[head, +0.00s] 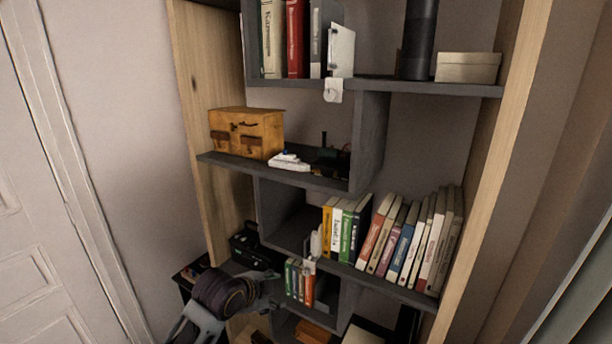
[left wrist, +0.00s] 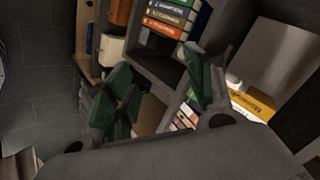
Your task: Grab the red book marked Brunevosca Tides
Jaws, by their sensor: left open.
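Several small books stand in a lower cubby in the head view, with a red one (head: 309,290) at the right end. In the left wrist view a row of books appears turned sideways, with a red-orange spine (left wrist: 164,26) among them. A larger red book (head: 296,38) stands on the top shelf. No title is legible, so I cannot tell which is Brunevosca Tides. My left gripper (head: 272,289) is just left of the small books. In the left wrist view its two green fingers (left wrist: 157,64) are apart with nothing between them. My right gripper is not in view.
A grey shelf unit (head: 372,140) has wooden side panels. A longer row of books (head: 405,245) stands right of the lower cubby. A yellow case (head: 248,132) sits on the shelf above, and a black object (head: 252,247) is behind my left arm. White clips (head: 316,242) stick out from shelf edges.

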